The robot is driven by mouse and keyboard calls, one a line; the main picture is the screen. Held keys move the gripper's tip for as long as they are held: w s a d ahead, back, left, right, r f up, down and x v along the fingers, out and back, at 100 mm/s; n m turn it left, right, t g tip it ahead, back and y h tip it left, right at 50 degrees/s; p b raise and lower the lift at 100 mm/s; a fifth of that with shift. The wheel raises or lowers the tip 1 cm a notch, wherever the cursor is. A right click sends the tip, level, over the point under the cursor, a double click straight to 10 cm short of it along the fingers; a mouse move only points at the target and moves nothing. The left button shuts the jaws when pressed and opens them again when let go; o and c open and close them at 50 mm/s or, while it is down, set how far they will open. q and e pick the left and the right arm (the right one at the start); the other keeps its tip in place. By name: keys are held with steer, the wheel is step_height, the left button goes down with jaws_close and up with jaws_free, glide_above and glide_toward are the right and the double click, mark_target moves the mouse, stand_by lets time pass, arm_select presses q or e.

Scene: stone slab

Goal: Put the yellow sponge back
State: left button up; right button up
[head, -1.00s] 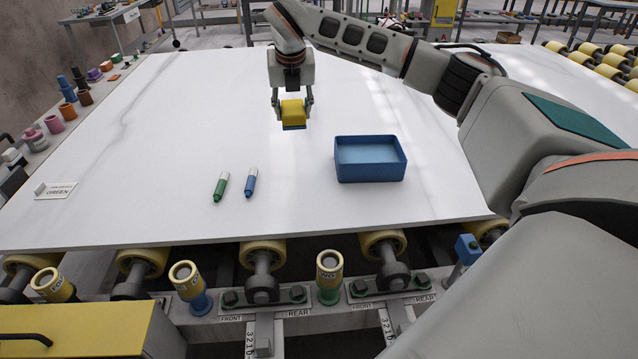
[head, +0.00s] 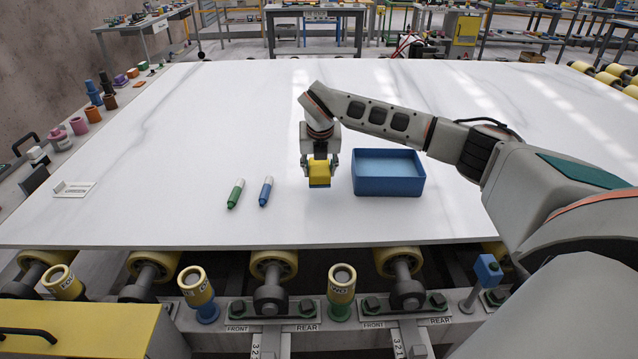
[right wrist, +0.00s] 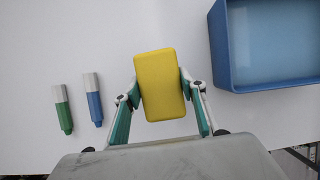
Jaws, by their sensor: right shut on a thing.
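The yellow sponge (head: 319,172) is held in my right gripper (head: 319,164) above the white slab, just left of a blue open box. It also shows in the right wrist view (right wrist: 161,85), upright between the two fingers of the right gripper (right wrist: 160,95). The fingers are shut on its sides. The blue box (head: 388,186) stands on the slab and looks empty; its wall and floor show in the right wrist view (right wrist: 222,60). My left gripper is not in view.
A green marker (head: 235,194) and a blue marker (head: 266,191) lie on the slab (head: 200,130) left of the gripper. A small white sign (head: 74,189) lies at the left. Colored pots (head: 79,126) line the left edge. Yellow rollers (head: 273,262) run below the front edge.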

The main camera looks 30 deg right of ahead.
mark_target(319, 191)
step_height(319, 191, down, 4)
steer(key=shift+f, duration=0.3)
steer(key=shift+f+b, duration=0.15)
steer(key=shift+b, duration=0.15)
steer(key=o, duration=1)
